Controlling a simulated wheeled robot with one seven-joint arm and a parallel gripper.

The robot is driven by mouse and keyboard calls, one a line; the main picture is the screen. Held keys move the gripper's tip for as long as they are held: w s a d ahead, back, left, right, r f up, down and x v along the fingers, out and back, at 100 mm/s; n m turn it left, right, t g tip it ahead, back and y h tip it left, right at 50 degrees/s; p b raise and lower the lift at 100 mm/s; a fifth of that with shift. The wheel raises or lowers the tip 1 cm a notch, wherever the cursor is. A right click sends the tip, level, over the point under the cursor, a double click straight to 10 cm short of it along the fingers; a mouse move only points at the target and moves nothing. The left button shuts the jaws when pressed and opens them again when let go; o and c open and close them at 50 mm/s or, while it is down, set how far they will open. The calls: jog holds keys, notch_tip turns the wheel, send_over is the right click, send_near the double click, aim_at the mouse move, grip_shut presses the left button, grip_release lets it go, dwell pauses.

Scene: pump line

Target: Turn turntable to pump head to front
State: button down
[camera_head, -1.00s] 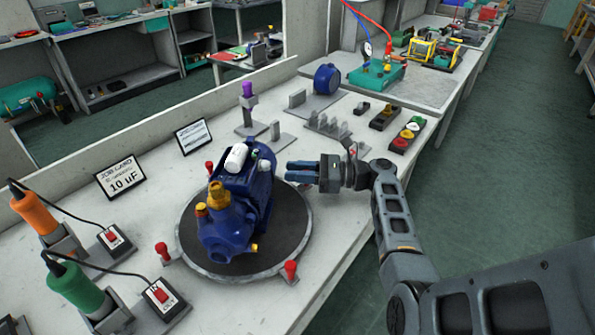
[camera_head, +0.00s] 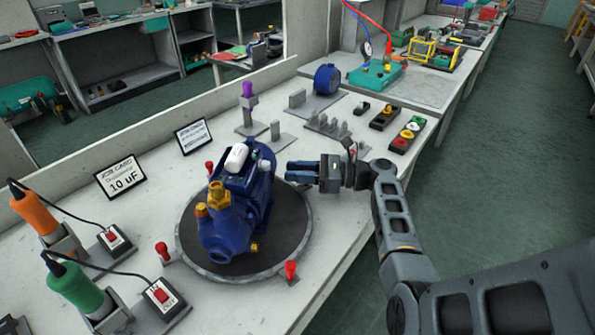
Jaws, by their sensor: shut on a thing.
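The blue pump (camera_head: 240,205) stands on the round dark turntable (camera_head: 285,235) on the bench. Its head (camera_head: 222,230), with brass-coloured fittings, faces the front and slightly left in the picture. Red knobs stand around the turntable at the front right (camera_head: 290,269), the front left (camera_head: 162,251) and the back left (camera_head: 209,167). My gripper (camera_head: 290,171) reaches in from the right at the turntable's back right rim, beside the pump's motor. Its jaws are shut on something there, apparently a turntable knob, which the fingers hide.
Orange (camera_head: 36,212) and green (camera_head: 80,290) corded tools stand in holders at the left. Two job cards (camera_head: 120,178) stand behind the turntable. A purple-topped stand (camera_head: 247,105), a grey rack (camera_head: 327,127) and a button box (camera_head: 405,137) lie behind my gripper. Bench in front right is clear.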

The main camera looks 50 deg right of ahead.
jog(key=shift+a+f, duration=0.2)
jog(key=shift+a, duration=0.2)
jog(key=c, duration=1.2)
grip_release()
jog(key=shift+w, duration=0.1)
jog(key=shift+c, duration=0.2)
jog(key=shift+o, duration=1.3)
jog(key=shift+d, duration=0.1)
jog(key=shift+r, duration=0.1)
jog(key=shift+d, duration=0.15)
jog(key=shift+s+d, duration=0.25)
jog(key=shift+s, duration=0.15)
jog(key=v, duration=0.6)
jog(key=shift+s+d+b, duration=0.15)
jog(key=shift+s+b, duration=0.25)
jog(key=shift+c, duration=0.2)
